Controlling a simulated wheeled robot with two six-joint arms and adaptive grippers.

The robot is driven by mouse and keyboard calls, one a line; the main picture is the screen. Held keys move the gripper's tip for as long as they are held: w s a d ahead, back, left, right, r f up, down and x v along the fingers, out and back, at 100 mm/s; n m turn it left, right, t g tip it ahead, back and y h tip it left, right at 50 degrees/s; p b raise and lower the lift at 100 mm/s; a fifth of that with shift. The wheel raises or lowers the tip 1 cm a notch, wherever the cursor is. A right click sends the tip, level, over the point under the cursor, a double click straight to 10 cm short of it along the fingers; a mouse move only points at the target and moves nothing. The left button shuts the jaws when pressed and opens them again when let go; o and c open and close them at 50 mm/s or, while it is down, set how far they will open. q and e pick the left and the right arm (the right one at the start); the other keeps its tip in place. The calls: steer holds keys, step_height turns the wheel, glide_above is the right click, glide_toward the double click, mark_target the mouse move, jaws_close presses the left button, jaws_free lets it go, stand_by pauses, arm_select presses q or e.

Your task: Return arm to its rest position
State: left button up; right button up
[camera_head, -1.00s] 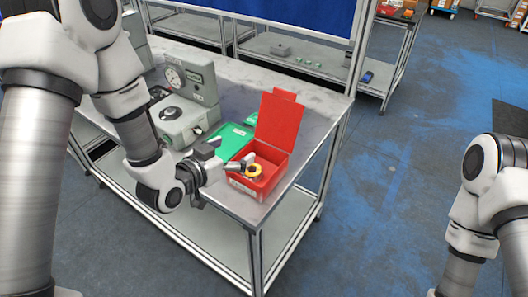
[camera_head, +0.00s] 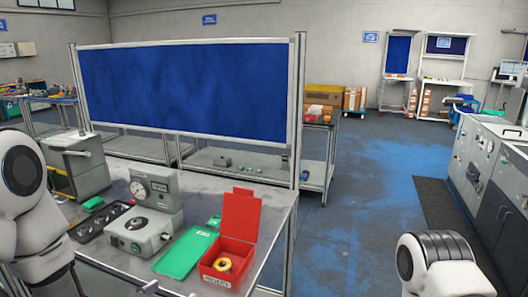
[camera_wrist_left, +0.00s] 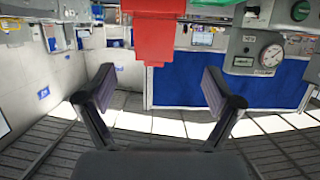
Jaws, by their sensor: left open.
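My left gripper (camera_wrist_left: 158,78) is open in the left wrist view, with nothing between its two dark fingers. That view is upside down, and the red box (camera_wrist_left: 155,38) shows beyond the fingers, apart from them. In the head view the red box (camera_head: 228,262) stands lid up at the table's front corner. A yellow ring-shaped part (camera_head: 222,264) lies inside it. My left arm (camera_head: 30,210) comes in at the left edge, and most of its gripper is below the picture. My right arm (camera_head: 440,265) shows at the lower right; its gripper is out of view.
A grey tester with a dial gauge (camera_head: 139,189) stands on the table. A green tray (camera_head: 185,252) lies between it and the red box. A black tray (camera_head: 100,222) is further left. A blue panel (camera_head: 190,88) stands behind. The floor (camera_head: 350,220) right of the table is clear.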

arm_select(q)
steer(key=s+a+f+n+g+y, duration=0.1)
steer(key=s+f+g, duration=0.2)
steer(key=s+f, duration=0.6)
steer(key=s+f+n+g+y, duration=0.1)
steer(key=s+f+g, duration=0.35)
steer(key=f, duration=0.75)
steer(key=s+a+f+n+g+y, duration=0.1)
steer(key=s+a+f+g, duration=0.1)
steer(key=s, duration=0.5)
steer(key=s+a+f+n+g+y, duration=0.1)
steer(key=s+f+g, duration=0.3)
steer(key=s, duration=0.3)
steer(key=shift+a+f+y, duration=0.25)
steer(key=shift+a+y, duration=0.15)
